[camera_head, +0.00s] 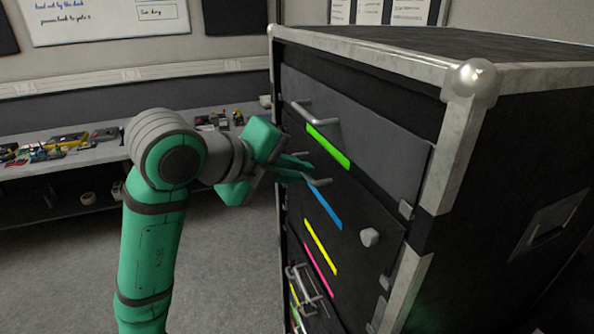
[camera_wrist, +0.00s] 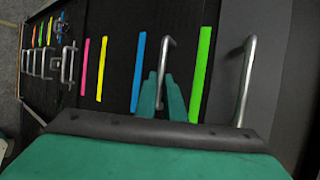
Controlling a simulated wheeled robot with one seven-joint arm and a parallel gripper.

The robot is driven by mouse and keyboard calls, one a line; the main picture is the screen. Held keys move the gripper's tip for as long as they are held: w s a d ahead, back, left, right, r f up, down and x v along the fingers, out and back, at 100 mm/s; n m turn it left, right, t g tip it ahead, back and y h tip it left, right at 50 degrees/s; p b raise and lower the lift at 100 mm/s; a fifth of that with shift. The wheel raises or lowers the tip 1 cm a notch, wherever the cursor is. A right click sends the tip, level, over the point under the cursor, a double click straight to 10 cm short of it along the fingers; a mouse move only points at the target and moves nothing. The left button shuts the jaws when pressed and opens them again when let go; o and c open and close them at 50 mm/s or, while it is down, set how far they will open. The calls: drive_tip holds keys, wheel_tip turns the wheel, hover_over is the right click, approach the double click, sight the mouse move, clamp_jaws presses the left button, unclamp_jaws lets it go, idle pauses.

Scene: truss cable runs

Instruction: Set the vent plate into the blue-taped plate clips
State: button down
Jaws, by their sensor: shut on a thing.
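The rack (camera_head: 460,110) stands at the right with its front facing my arm. My gripper (camera_head: 305,171) is at its upper front, shut on a grey bar handle (camera_head: 320,183). In the wrist view my gripper's green fingers (camera_wrist: 161,97) lie either side of this handle (camera_wrist: 167,45). The handle stands on a dark panel (camera_wrist: 183,35), which seems to be the vent plate, between the blue tape (camera_wrist: 138,75) and the green tape (camera_wrist: 202,75). The blue strip also shows in the head view (camera_head: 325,208), just below my gripper. The clips are not clearly visible, and I cannot tell whether the plate is seated.
A grey panel with its own handle (camera_head: 315,112) is above the green tape. Yellow (camera_head: 320,246) and pink (camera_head: 319,270) strips are lower down, with more handles (camera_head: 305,285) below. A cluttered bench (camera_head: 60,155) stands behind; the floor at left is clear.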

drive_tip(key=shift+t+h, duration=0.3)
drive_tip(key=shift+w, duration=0.1)
drive_tip(key=shift+s, duration=0.25)
drive_tip(key=shift+w, duration=0.1)
idle(0.6)
drive_tip(key=shift+d+f, duration=0.1)
drive_tip(key=shift+f, duration=0.7)
idle(1.7)
drive_tip(key=shift+d+f, duration=0.2)
drive_tip(key=shift+f, duration=0.05)
idle(1.1)
drive_tip(key=c, duration=1.8)
unclamp_jaws()
drive_tip(key=shift+d, duration=0.1)
drive_tip(key=shift+o, duration=0.2)
drive_tip(key=shift+a, duration=0.2)
